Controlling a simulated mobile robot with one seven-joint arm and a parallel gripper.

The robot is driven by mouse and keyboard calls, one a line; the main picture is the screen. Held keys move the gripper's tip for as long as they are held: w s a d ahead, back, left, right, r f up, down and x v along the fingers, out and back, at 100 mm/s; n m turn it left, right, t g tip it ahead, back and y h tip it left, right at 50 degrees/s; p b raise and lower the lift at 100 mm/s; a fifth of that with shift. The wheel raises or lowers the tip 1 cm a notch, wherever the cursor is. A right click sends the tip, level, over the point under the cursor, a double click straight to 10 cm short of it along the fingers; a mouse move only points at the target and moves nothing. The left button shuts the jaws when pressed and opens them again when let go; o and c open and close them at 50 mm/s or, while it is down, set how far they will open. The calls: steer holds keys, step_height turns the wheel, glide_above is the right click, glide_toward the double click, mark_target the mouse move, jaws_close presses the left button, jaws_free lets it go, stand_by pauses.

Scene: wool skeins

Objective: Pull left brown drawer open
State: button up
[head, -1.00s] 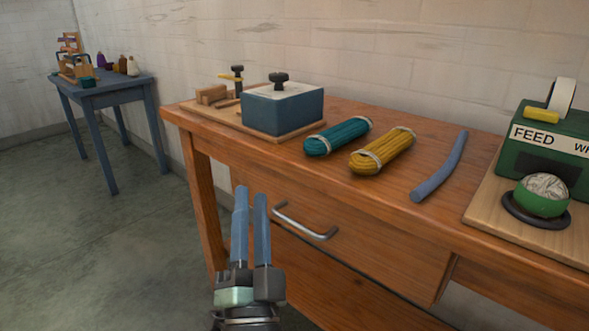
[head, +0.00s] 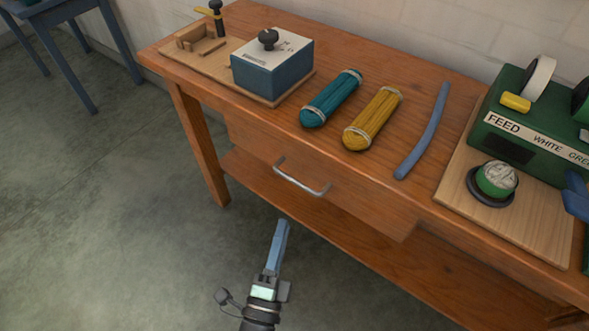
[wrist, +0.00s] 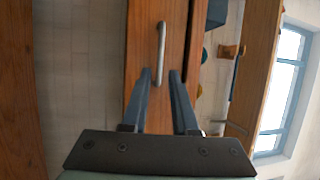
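The brown drawer (head: 365,205) sits under the tabletop, and its front looks flush with the table. Its silver bar handle (head: 301,184) is on the front; it also shows in the wrist view (wrist: 160,42), running up the picture on the wooden front. My gripper (head: 283,223) is in front of and below the handle in the head view, its blue fingers seen nearly edge-on. In the wrist view my gripper (wrist: 160,72) is open, with the handle beyond and between its fingertips. Contact with the handle is not visible.
The wooden table (head: 345,67) carries a blue box (head: 271,75), a teal skein (head: 332,98), a yellow skein (head: 373,119), a blue-grey rod (head: 425,132) and a green feed box (head: 533,145). A lower shelf (head: 380,247) runs under the drawer.

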mark_target(295, 180)
steer(key=b+x, duration=0.1)
steer(key=x, duration=1.1)
jaws_close()
steer(key=shift+s, duration=0.1)
stand_by(1.0)
